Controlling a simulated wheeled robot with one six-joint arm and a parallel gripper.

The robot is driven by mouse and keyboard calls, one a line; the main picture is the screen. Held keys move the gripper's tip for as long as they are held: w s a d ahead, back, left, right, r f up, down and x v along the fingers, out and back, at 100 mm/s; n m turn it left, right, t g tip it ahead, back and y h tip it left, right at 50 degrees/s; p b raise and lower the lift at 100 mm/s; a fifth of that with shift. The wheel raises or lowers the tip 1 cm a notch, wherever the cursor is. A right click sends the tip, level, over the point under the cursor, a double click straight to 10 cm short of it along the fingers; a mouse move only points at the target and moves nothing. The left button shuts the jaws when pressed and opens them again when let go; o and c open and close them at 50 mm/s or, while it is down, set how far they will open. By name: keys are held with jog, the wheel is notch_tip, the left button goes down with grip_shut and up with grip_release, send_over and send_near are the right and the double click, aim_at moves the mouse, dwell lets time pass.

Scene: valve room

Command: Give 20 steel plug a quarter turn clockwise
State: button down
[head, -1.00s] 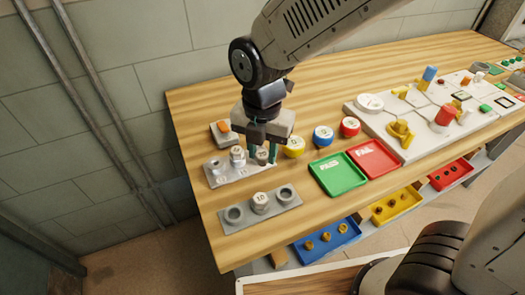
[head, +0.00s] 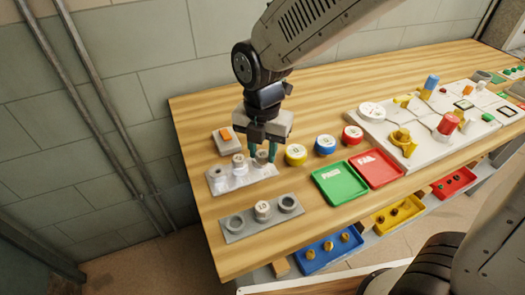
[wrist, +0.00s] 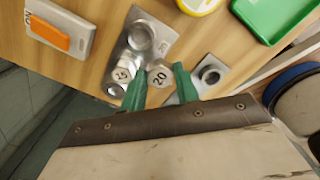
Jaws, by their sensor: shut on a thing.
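The steel plug marked 20 (wrist: 160,75) is hexagonal, with its number facing up in the wrist view. My gripper (wrist: 160,84) has its two green fingers on either side of it and is shut on it. In the head view my gripper (head: 262,157) points down at the right end of the rear silver plate (head: 224,187). The plug's lower part and its seat are hidden by the fingers. A plug marked 15 (wrist: 122,74) is close beside it on the same plate.
A front grey plate (head: 236,238) holds a plug marked 10 (head: 262,208) between two sockets. An orange switch (head: 225,133) is behind left. A yellow roll (head: 296,154), green tray (head: 340,183) and red tray (head: 376,168) lie to the right.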

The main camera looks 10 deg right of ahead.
jog(key=shift+w+f, duration=0.15)
jog(key=shift+w, duration=1.15)
jog(key=n, duration=0.9)
jog(key=shift+w+f, duration=0.2)
jog(key=shift+w, duration=0.15)
jog(key=shift+w+f, duration=0.15)
jog(key=shift+w, duration=0.2)
